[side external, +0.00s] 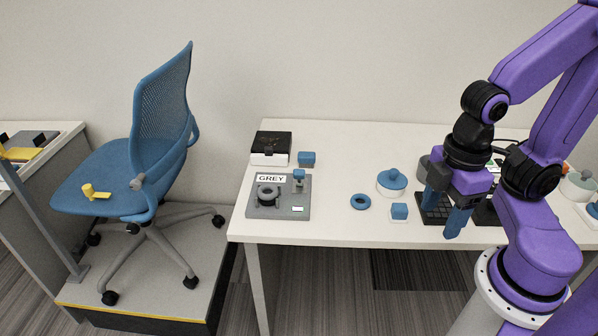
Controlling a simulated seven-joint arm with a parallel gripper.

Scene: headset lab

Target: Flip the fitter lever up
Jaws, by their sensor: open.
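A grey board (286,211) with a "GREY" label lies at the left end of the white table. It carries a dark ring-shaped part (268,194) and a small blue-topped part (299,177) near its back edge. The blue-topped part may be the lever, but it is too small to tell, and so is its position. My gripper (438,220) points down over the right half of the table, well to the right of the board. Its two blue fingers are apart with nothing seen between them.
A black keypad-like thing (433,212) lies behind the fingers. A blue block (307,158) and black-and-white box (270,148) sit behind the board.

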